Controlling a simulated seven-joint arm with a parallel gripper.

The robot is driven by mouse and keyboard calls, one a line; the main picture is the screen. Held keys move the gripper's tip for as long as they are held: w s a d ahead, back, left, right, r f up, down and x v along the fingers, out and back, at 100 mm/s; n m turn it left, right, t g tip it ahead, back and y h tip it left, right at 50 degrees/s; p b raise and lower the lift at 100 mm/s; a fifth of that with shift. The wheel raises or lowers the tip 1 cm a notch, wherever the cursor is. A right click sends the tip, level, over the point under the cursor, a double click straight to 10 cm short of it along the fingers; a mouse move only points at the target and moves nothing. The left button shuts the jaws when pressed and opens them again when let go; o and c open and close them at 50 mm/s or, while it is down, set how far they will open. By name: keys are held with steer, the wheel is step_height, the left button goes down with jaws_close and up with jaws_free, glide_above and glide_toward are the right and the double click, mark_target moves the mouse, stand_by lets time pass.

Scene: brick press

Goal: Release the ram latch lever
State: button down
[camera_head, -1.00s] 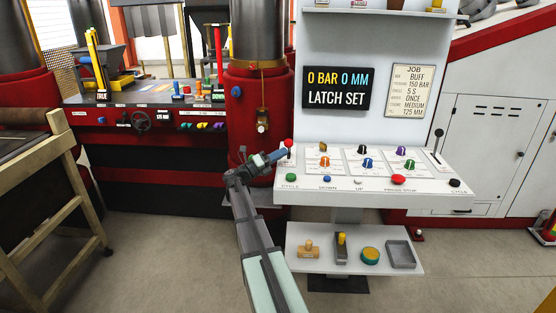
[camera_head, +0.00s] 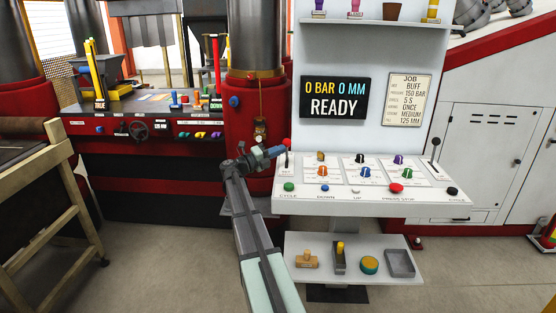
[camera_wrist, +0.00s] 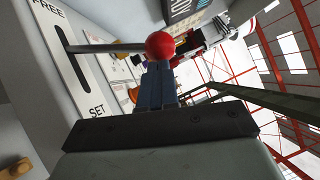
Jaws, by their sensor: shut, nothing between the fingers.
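The ram latch lever has a red ball knob (camera_wrist: 160,45) on a grey rod (camera_wrist: 105,47) that rises from a slot (camera_wrist: 72,55) in the white console panel. The slot is marked FREE at one end and SET at the other, and the rod stands nearer the FREE end in the wrist view. My gripper (camera_wrist: 155,72) is shut and empty, with its fingertips right at the knob. In the head view the red knob (camera_head: 287,142) shows at the console's left edge beside my gripper (camera_head: 277,150). The display (camera_head: 333,97) reads 0 BAR 0 MM, READY.
The console (camera_head: 375,205) carries several coloured knobs, push buttons and another black-knobbed lever (camera_head: 435,150) at its right. A lower shelf (camera_head: 354,277) holds stamps, a round tin and a tray. The red press column (camera_head: 262,125) stands close behind my arm on the left.

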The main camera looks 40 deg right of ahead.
steer(key=w+d+r+n+y, duration=0.2)
steer(key=w+d+r+n, duration=0.1)
steer(key=w+d+r, duration=0.1)
steer(key=shift+w+d+t, duration=0.4)
steer(key=shift+w+d, duration=0.35)
steer(key=shift+w, duration=0.05)
steer(key=shift+w+d, duration=0.1)
steer(key=shift+d, duration=0.05)
steer(key=a+r, duration=0.2)
steer(key=a, duration=1.1)
steer(key=shift+s+a, duration=0.2)
steer(key=shift+r, duration=0.1)
